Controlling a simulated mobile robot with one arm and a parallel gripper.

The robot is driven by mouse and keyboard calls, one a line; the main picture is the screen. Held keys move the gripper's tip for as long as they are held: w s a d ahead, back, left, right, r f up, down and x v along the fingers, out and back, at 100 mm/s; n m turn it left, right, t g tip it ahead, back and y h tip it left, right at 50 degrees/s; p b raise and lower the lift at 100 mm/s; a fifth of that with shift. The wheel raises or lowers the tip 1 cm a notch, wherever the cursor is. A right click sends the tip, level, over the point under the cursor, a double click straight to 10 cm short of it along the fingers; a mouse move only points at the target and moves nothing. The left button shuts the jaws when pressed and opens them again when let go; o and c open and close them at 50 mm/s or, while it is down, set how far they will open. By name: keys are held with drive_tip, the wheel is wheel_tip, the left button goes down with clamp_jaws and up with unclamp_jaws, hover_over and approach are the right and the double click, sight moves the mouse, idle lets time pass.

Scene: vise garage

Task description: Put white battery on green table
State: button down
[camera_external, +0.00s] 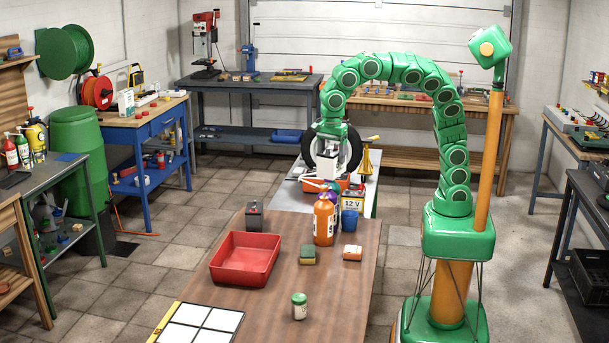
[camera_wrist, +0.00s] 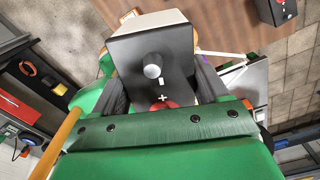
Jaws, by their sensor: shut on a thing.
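My gripper (camera_external: 327,163) is shut on the white battery, above the far end of the work surface in the external view. In the wrist view the battery (camera_wrist: 160,62) sits between the two dark fingers, with a dark top, a grey terminal, a plus mark and a red terminal partly hidden by my gripper. Its pale side shows at the top edge. A table with a grey-green top and green legs (camera_external: 55,178) stands at the far left, well away from my gripper; it looks like the green table. Several bottles stand on it.
A brown table (camera_external: 285,290) holds a red tray (camera_external: 246,258), a dark battery (camera_external: 254,217), an orange bottle (camera_external: 324,222), a jar (camera_external: 299,306) and a 12 V battery (camera_external: 352,203). A green barrel (camera_external: 80,155) and blue bench (camera_external: 145,120) stand left. Floor between is open.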

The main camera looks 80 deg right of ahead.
drive_tip(key=w+d+m, duration=0.3)
drive_tip(key=d+m, duration=0.1)
drive_tip(key=d, duration=0.8)
drive_tip(key=w+d+m, duration=0.3)
drive_tip(key=d, duration=0.9)
drive_tip(key=s+d+m, duration=0.3)
drive_tip(key=d+m, duration=0.1)
drive_tip(key=d, duration=0.8)
drive_tip(key=s+d+m, duration=0.3)
drive_tip(key=d, duration=0.9)
wheel_tip(320, 180, down, 26)
drive_tip(key=shift+w+d+f, duration=0.75)
drive_tip(key=shift+w+f, duration=1.35)
drive_tip(key=shift+w, duration=0.1)
drive_tip(key=shift+w+d+f, duration=0.75)
drive_tip(key=shift+w+f, duration=1.4)
drive_tip(key=shift+w+d+f, duration=0.75)
drive_tip(key=shift+w+f, duration=1.35)
drive_tip(key=shift+w, duration=0.1)
drive_tip(key=shift+f, duration=0.1)
unclamp_jaws()
